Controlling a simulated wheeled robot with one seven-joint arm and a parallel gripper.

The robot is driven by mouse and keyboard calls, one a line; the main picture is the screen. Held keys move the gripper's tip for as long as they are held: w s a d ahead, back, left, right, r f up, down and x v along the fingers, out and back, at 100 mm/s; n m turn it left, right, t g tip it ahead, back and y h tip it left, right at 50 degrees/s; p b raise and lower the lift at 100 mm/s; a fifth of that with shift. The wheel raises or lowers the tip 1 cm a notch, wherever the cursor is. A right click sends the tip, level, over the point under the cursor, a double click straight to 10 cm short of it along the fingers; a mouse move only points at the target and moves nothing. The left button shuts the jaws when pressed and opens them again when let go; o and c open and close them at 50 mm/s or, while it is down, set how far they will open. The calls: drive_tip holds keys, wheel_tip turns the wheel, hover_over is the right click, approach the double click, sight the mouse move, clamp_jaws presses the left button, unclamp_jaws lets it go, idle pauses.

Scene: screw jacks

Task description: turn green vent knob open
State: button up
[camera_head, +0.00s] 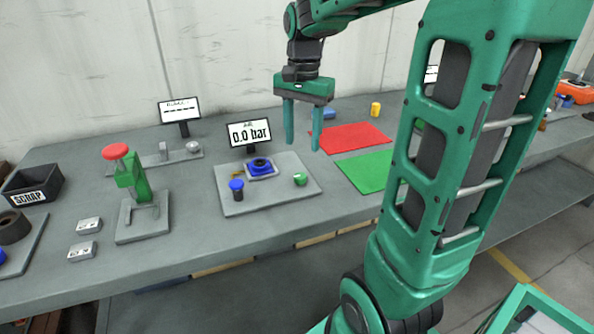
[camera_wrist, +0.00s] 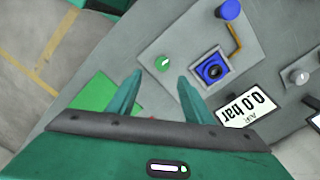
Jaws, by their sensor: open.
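The green vent knob (camera_head: 300,179) sits on the right part of a grey plate (camera_head: 232,206) on the bench. It also shows in the wrist view (camera_wrist: 163,63), with a pale mark across its top. My gripper (camera_head: 303,148) is open and empty, with its fingers pointing down above the bench. In the wrist view the fingertips (camera_wrist: 160,74) appear on either side of the knob in the picture, but in the head view they are well above it and apart. The display (camera_head: 248,133) behind the plate reads 0.0 bar.
Red (camera_head: 350,138) and green (camera_head: 368,170) mats lie to the right. A green press with a red top (camera_head: 116,152) stands left, near the scrap box (camera_head: 33,184).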

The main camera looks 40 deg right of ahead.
sight(299, 175)
drive_tip(key=f, duration=1)
drive_tip(key=shift+w+f, duration=0.35)
drive_tip(key=c, duration=1.1)
